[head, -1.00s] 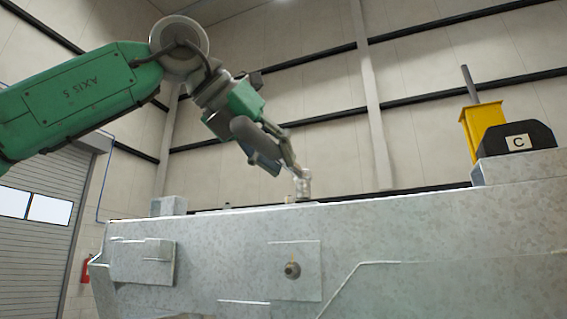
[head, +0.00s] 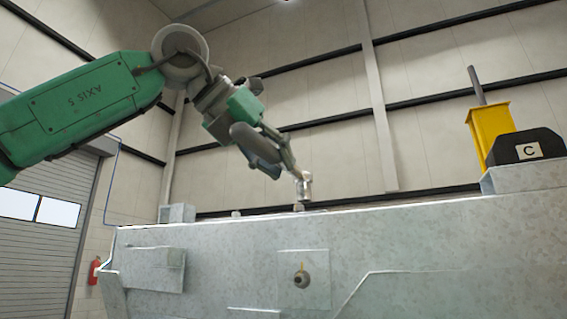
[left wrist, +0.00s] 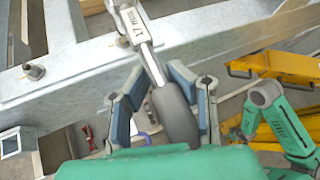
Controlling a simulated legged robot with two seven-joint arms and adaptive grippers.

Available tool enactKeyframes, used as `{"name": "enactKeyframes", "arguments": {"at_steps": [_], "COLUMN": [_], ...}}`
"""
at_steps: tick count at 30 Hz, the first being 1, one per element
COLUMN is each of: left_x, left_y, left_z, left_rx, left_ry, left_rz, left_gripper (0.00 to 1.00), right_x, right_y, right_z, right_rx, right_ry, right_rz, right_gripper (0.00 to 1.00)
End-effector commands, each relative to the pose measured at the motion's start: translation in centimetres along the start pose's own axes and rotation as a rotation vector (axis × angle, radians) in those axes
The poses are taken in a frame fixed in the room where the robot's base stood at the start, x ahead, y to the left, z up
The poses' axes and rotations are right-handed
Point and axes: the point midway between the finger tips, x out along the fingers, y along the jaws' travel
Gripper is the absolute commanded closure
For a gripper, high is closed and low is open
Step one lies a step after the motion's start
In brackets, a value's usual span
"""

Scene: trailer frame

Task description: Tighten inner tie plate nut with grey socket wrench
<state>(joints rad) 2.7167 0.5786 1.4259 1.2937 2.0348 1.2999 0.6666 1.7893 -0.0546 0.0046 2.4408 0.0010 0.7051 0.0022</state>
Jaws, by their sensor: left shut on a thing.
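My left gripper (head: 262,150) is shut on the grey socket wrench, above the top of the pale metal frame. In the left wrist view, the gripper's fingers (left wrist: 160,95) close around the wrench's dark handle (left wrist: 178,115). The grey shaft, marked 17 mm, is the wrench (left wrist: 135,25); its socket end is cut off by the picture's top edge. In the head view the socket end (head: 304,188) is just above a small nut (head: 298,207) on the frame's top; whether they touch is hard to tell. Another nut (left wrist: 34,71) shows at left in the wrist view. My right gripper is out of view.
The metal frame (head: 210,260) spans the lower head view, with a bolted plate (head: 318,265) on its front. A yellow post (head: 488,130) and a black block marked C (head: 525,147) stand at right. Yellow metal parts (left wrist: 285,66) lie at right in the wrist view.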

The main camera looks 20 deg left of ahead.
Motion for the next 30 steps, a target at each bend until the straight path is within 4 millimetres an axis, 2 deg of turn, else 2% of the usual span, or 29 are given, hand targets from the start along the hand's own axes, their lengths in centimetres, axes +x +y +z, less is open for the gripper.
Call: {"name": "enactKeyframes", "arguments": {"at_steps": [16,30], "left_x": [-0.13,0.32], "left_y": [0.45,0.73], "left_z": [0.08,-0.61], "left_rx": [0.001,0.000], "left_ry": [-0.002,0.000], "left_rz": [-0.001,0.000], "left_gripper": [1.00,1.00], "right_x": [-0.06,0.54], "right_y": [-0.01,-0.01], "right_z": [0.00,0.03], "right_rx": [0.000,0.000], "right_ry": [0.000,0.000], "right_rz": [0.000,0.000], "right_gripper": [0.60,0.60]}}
